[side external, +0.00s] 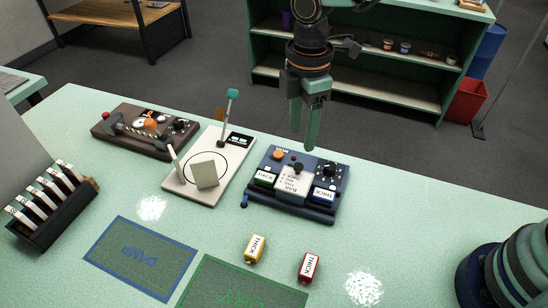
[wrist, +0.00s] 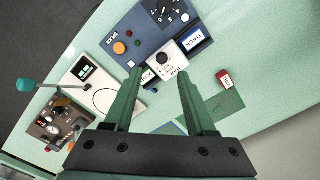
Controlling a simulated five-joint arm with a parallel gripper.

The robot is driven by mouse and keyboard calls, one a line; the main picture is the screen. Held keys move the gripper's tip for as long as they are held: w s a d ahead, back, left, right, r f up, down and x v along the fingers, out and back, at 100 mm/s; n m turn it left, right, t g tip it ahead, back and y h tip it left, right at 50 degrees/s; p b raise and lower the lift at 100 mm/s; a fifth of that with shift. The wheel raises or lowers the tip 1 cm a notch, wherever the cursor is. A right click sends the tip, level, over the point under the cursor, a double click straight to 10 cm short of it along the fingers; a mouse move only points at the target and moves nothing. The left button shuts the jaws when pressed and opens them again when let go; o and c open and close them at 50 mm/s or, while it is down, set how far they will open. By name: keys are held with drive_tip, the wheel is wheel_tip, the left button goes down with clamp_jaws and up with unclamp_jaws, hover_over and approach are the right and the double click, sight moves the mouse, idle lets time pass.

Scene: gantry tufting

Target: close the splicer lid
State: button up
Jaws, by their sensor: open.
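The splicer appears to be the dark blue box (side external: 335,173), also in the wrist view (wrist: 143,36), with an orange button and a dial. A pale lettered plate with a black knob, apparently its lid (side external: 293,187), lies between a green "THICK" block (side external: 265,178) and a blue "THICK" block (side external: 323,195). The lid also shows in the wrist view (wrist: 172,66); I cannot tell how far open it stands. My gripper (side external: 303,138) is open and empty above the box's back. In the wrist view its fingertips (wrist: 160,73) straddle the lid, one partly hiding the green block.
A white device (side external: 180,187) with a teal-tipped lever stands to the left, then a brown panel (side external: 125,143). Yellow (side external: 254,249) and red (side external: 308,267) "THICK" blocks lie in front. A dark rack (side external: 45,230) of several labelled pieces stands at the left edge.

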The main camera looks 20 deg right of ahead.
drive_tip(key=shift+r, duration=2.25)
drive_tip(key=s+d+r+m+t, duration=0.2)
drive_tip(key=s+d+m, duration=0.2)
drive_tip(key=d+m, duration=0.5)
drive_tip(key=s+d+r+m+t, duration=0.3)
drive_tip(key=s+d+m, duration=0.2)
drive_tip(key=d+m, duration=0.4)
drive_tip(key=d, duration=0.5)
drive_tip(key=shift+s+r+t, duration=0.2)
drive_tip(key=shift+r+t, duration=0.1)
drive_tip(key=shift+r, duration=0.05)
